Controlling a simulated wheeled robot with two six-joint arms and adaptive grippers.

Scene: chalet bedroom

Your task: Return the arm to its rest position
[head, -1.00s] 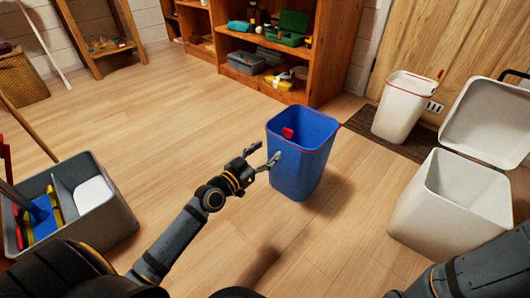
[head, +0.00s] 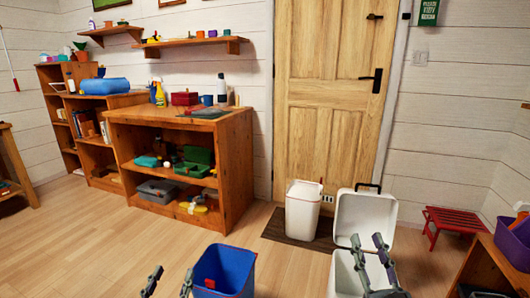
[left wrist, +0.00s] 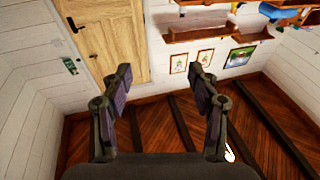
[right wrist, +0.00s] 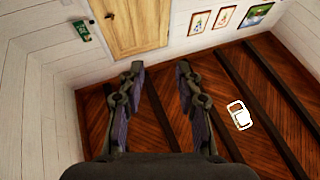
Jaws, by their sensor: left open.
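My left gripper (head: 169,281) shows at the bottom of the head view, just left of the blue bin (head: 238,258). Its two fingers are spread with nothing between them, and they also stand apart in the left wrist view (left wrist: 163,88). My right gripper (head: 370,246) shows in front of the white lidded bin (head: 340,278). Its fingers are apart and empty, as the right wrist view (right wrist: 158,80) also shows. Both grippers point upward, and both wrist cameras see the room upside down. Most of both arms is outside the head view.
A white bin with a red rim (head: 302,212) stands on a dark mat (head: 275,228) before the wooden door (head: 325,100). A wooden shelf unit (head: 237,150) holds several boxes. A red stool (head: 452,222) stands at right. Floor (head: 110,240) at left is clear.

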